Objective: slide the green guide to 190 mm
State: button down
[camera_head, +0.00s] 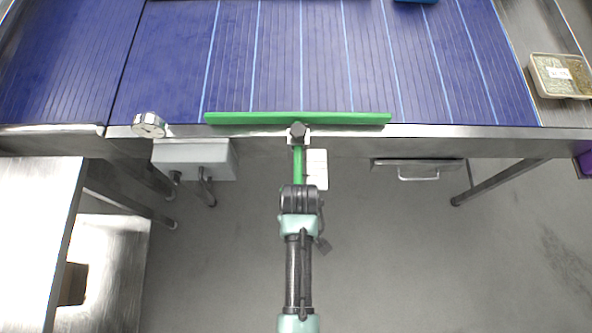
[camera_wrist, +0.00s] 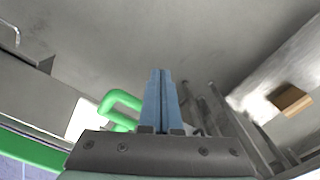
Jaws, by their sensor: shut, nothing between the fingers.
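The green guide (camera_head: 340,118) is a long bar lying along the near edge of the blue belt. Its green rod (camera_head: 298,165) runs back toward me through a clamp with a dark knob (camera_head: 297,129). In the wrist view, the rod's bent green handle (camera_wrist: 122,100) shows just left of my fingers, and the bar crosses the lower left corner. My gripper (camera_wrist: 161,72) has its blue fingers shut together and empty, beside the handle and apparently apart from it. In the head view, my wrist covers the handle and the fingers. No scale reading is legible.
The blue belt (camera_head: 170,60) has pale lines across it. A grey box (camera_head: 195,158) and a round dial (camera_head: 149,124) sit at its near edge. A steel table (camera_head: 35,230) stands at left, a tray of grains (camera_head: 560,75) at right. The floor right of my arm is clear.

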jog(key=w+b, duration=0.2)
jog(key=w, duration=0.5)
jog(key=shift+b, duration=0.3)
dwell(5.2)
jog(key=shift+s+r+p, duration=0.15)
jog(key=shift+s+p, duration=0.75)
jog(key=shift+p, duration=0.1)
notch_tip(320, 180, up, 8)
jog(key=s+p, duration=0.1)
jog(key=p, duration=0.7)
jog(key=shift+s+p, duration=0.15)
jog(key=shift+p, duration=0.25)
